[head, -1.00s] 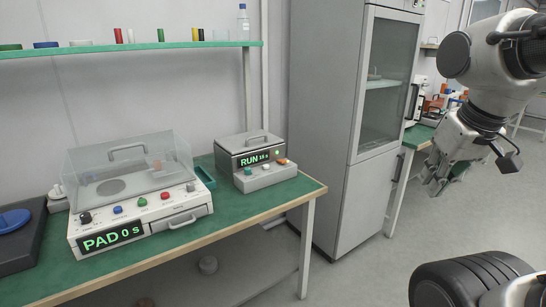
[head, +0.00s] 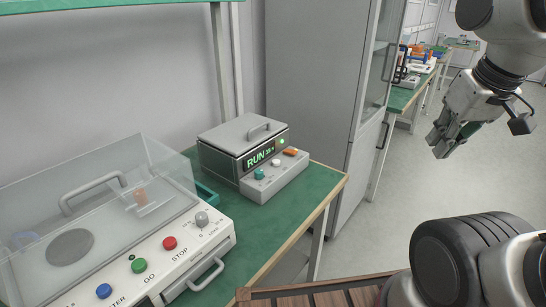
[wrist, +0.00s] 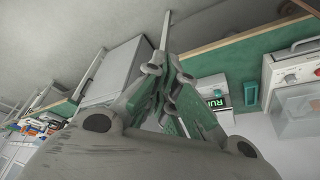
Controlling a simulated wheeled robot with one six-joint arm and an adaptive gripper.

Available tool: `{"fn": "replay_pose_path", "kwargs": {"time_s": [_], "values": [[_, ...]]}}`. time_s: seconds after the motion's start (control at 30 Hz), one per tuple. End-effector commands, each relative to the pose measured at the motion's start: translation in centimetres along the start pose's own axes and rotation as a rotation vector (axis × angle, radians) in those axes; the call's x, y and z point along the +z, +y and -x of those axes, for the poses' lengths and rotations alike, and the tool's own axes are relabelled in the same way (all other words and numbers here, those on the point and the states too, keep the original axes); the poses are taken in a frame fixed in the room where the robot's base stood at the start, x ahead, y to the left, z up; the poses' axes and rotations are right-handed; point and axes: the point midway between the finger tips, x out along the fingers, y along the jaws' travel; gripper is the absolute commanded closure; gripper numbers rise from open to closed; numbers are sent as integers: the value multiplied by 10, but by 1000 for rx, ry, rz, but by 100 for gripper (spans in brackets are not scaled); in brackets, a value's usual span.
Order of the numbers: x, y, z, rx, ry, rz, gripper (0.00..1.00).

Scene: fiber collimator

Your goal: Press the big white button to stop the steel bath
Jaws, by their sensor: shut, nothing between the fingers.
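The steel bath (head: 240,135) is a grey box with a lidded top and handle on the green bench. Its display (head: 262,153) reads RUN with a seconds count, beside a small green light. On its front ledge sit a teal button (head: 259,173), a white button (head: 275,162) and an orange button (head: 290,152). My gripper (head: 440,146) is shut and empty, in the air right of the bench, well apart from the bath. In the wrist view its fingers (wrist: 172,62) point toward the bench, and the RUN display (wrist: 216,96) shows tilted beyond them. The white button is not clear there.
A clear-covered polisher (head: 180,255) with GO, STOP and other controls stands left of the bath. A teal tray (head: 206,194) lies between them. A tall grey cabinet (head: 315,85) stands behind on the right. A slatted wooden top (head: 330,294) is low in front. Open floor lies right.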

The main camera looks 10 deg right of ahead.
Motion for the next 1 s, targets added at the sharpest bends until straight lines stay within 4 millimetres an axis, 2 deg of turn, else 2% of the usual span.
{"fn": "replay_pose_path", "kwargs": {"time_s": [0.33, 0.47, 0.57, 0.67, 0.8, 1.0], "values": [[-1, 0, 0, -1, 1, 0, 100], [-16, -8, -6, -21, 12, -6, 100], [-46, -22, -16, -59, 36, -22, 100], [-87, -44, -34, -110, 70, -53, 100], [-147, -84, -66, -185, 122, -116, 100], [-218, -146, -124, -272, 188, -227, 100]]}}
